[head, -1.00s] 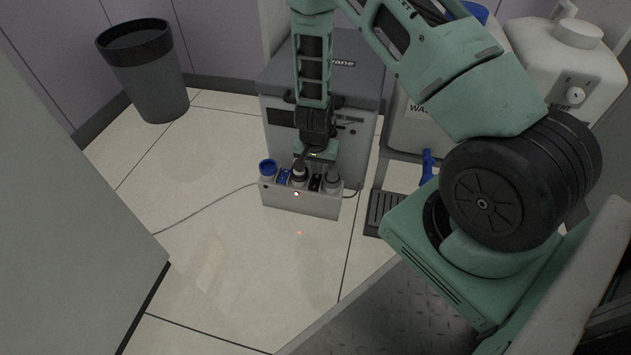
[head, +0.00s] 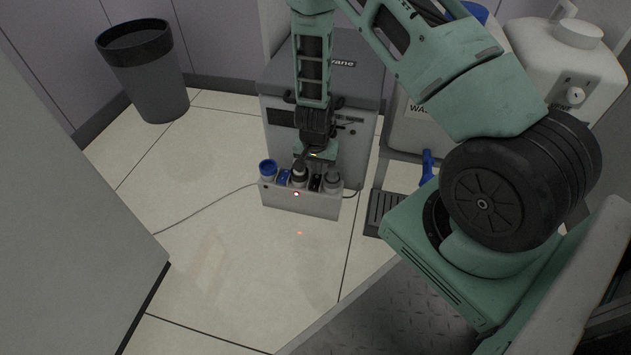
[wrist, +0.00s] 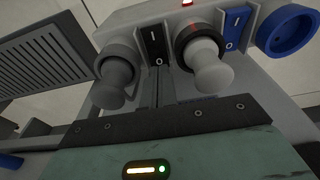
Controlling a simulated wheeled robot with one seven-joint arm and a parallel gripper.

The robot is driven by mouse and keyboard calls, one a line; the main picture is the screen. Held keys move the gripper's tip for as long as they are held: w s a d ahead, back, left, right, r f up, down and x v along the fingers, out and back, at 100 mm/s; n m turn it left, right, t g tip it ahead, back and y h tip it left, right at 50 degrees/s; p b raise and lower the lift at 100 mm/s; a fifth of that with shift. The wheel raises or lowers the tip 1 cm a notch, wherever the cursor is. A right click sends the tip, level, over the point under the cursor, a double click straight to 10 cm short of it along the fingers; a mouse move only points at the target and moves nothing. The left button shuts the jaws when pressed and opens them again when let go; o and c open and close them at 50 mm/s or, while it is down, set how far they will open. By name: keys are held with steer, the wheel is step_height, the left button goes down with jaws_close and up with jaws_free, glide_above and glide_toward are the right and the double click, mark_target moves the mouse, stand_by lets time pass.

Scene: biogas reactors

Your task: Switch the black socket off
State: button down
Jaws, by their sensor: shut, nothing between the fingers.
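The socket box (head: 300,203) stands on the floor and also shows in the wrist view. Its black socket (wrist: 178,84) holds a pale plug (wrist: 209,66). A black rocker switch (wrist: 155,47), marked I and O, sits between the black socket and the grey socket (wrist: 107,58). Which way the rocker is tipped, I cannot tell. A red lamp (head: 296,194) glows on the box front below the black socket. My gripper (wrist: 162,76) is shut and empty, its tips close to the O end of the black rocker; contact is unclear.
A blue switch (wrist: 237,28) and an empty-looking blue socket (wrist: 287,30) sit beside the black socket. A grey cabinet (head: 275,83) stands behind the box. A black bin (head: 147,75) is at the back left. The floor in front is clear, with a thin cable.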

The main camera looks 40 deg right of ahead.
mark_target(317, 177)
steer(key=shift+f+b, duration=0.65)
steer(key=shift+f, duration=0.45)
stand_by(0.8)
steer(key=shift+r, duration=0.1)
step_height(317, 177, up, 7)
steer(key=p, duration=0.7)
stand_by(0.6)
